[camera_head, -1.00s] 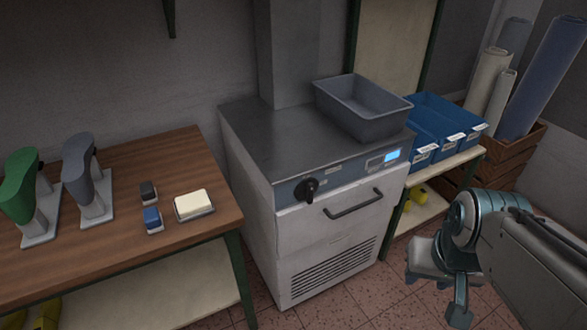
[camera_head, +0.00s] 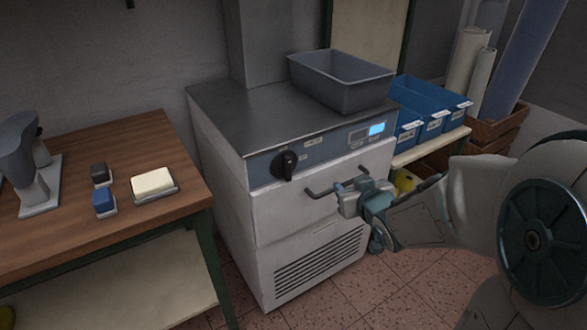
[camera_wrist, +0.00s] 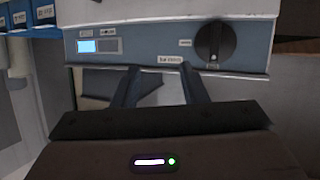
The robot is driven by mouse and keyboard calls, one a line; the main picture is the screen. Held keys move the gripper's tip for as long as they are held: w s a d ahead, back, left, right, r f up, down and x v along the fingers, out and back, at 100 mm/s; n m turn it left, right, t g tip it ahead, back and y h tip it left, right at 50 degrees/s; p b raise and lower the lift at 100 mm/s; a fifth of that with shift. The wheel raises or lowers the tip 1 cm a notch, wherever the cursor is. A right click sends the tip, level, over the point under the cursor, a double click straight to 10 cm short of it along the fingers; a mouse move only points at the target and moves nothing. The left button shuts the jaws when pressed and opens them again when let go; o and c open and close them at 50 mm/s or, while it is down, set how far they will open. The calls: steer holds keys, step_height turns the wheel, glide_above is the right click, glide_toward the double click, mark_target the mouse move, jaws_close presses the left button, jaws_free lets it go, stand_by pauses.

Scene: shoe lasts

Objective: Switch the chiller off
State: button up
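The chiller (camera_head: 262,210) is a white cabinet with a steel top and a blue-grey control panel. A black rotary knob (camera_head: 285,166) is at the panel's left end, and a lit blue display (camera_head: 376,129) is at its right end. In the wrist view the order is reversed, with the display (camera_wrist: 87,46) at left and the knob (camera_wrist: 215,42) at right. My gripper (camera_head: 347,190) is in front of the door handle (camera_head: 318,192), below and right of the knob, not on it. In the wrist view my fingers (camera_wrist: 160,78) are apart with nothing visibly held.
A grey bin (camera_head: 340,82) stands on the chiller top. Blue bins (camera_head: 422,120) sit on a shelf to the right. A wooden bench (camera_head: 110,218) at left holds a shoe last, small blocks and a pale block on a tray. Tiled floor lies in front.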

mark_target(290, 168)
steer(key=a+f+n+t+y+b, duration=0.2)
steer(key=a+f+n+y+b, duration=0.1)
steer(key=a+f+y+b, duration=0.3)
steer(key=shift+y, duration=0.4)
steer(key=x, duration=0.4)
steer(key=r+x, duration=0.1)
steer(key=x, duration=0.9)
steer(key=shift+s+a+r, duration=0.1)
steer(key=shift+r, duration=0.15)
jaws_close()
